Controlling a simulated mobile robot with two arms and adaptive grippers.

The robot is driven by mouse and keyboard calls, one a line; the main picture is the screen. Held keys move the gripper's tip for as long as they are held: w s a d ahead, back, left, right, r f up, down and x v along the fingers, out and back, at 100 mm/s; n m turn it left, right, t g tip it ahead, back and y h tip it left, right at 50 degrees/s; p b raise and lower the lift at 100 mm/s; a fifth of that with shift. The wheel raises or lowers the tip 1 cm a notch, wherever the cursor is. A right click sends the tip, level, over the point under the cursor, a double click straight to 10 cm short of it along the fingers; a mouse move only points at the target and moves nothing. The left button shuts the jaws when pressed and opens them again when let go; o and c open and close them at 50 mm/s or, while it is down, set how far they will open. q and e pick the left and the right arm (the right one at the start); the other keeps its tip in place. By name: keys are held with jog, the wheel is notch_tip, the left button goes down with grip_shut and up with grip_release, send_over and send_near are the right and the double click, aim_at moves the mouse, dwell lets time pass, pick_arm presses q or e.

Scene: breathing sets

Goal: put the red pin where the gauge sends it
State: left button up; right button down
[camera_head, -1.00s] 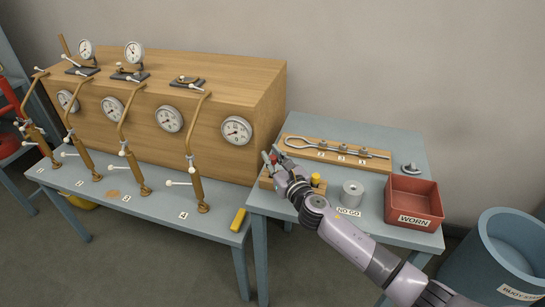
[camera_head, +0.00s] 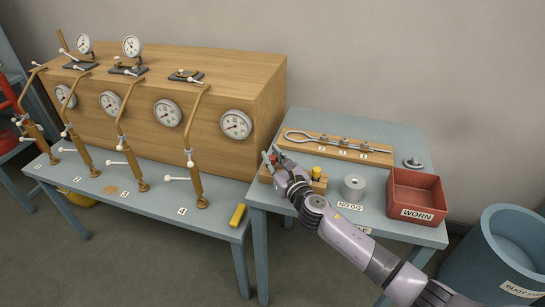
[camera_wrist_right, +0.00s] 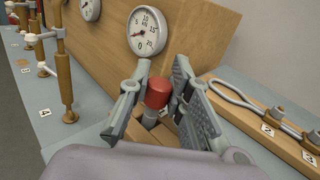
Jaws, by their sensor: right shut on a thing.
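The red pin (camera_wrist_right: 157,93) stands between the two fingers of my right gripper (camera_wrist_right: 160,88) in the right wrist view, red head up. A wooden block (camera_wrist_right: 150,135) is below it; I cannot tell whether the pin's lower end is seated in it. In the head view my right gripper (camera_head: 270,157) is at this block, at the right table's left edge, and mostly hides the pin. A yellow-topped pin (camera_head: 316,173) stands at the block's right end. The grey ring gauge (camera_head: 354,188) stands on the table beside a NO GO label (camera_head: 350,206). My left gripper is not in view.
A red WORN tray (camera_head: 417,212) stands right of the gauge. A board with a long metal tool (camera_head: 340,143) lies behind. A blue bin (camera_head: 512,245) stands at the right. The left bench (camera_head: 130,195) holds brass pumps and a wooden cabinet with dials (camera_head: 236,124).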

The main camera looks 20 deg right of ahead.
jog(key=shift+f+b, duration=0.5)
jog(key=shift+f, duration=0.1)
jog(key=c, duration=1.4)
grip_release()
jog(key=shift+s, duration=0.1)
jog(key=s, duration=0.4)
jog(key=s+d, duration=0.1)
jog(key=s, duration=0.6)
jog(key=shift+s+d, duration=0.35)
jog(key=shift+d, duration=0.05)
jog(key=shift+s+f, duration=0.1)
